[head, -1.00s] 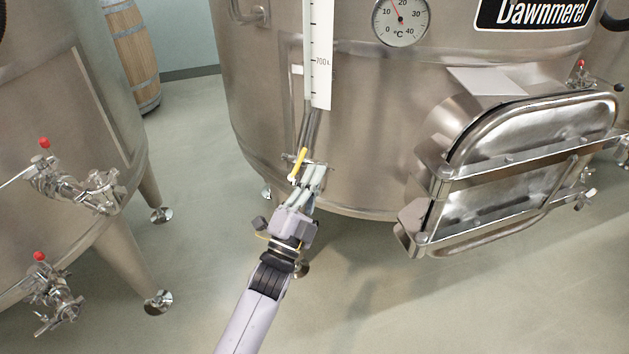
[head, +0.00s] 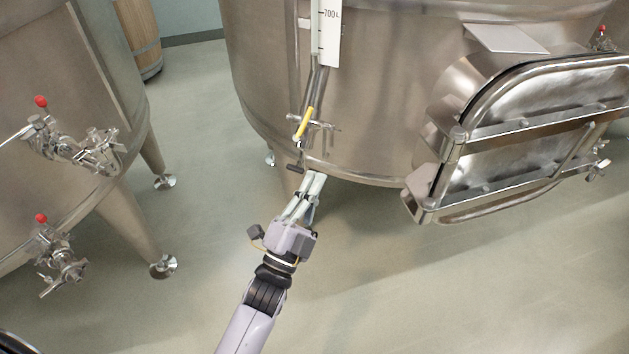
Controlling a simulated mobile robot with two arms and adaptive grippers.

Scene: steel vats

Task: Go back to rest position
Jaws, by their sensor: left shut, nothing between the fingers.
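My left gripper (head: 317,178) is shut and empty in the head view. Its arm reaches up from the bottom edge. The fingertips are just below the small valve with a yellow handle (head: 304,122) on the front of the middle steel vat (head: 375,110). A gap shows between the fingertips and the yellow handle, which is tilted a little to the right. My right gripper is not in view.
The middle vat has a level scale (head: 329,35) and a protruding hatch (head: 530,130) at the right. Another steel vat (head: 50,90) with red-knobbed valves (head: 60,255) stands at the left, its leg feet (head: 163,266) on the floor. A wooden barrel (head: 140,40) stands behind. Open floor (head: 420,290) lies in front.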

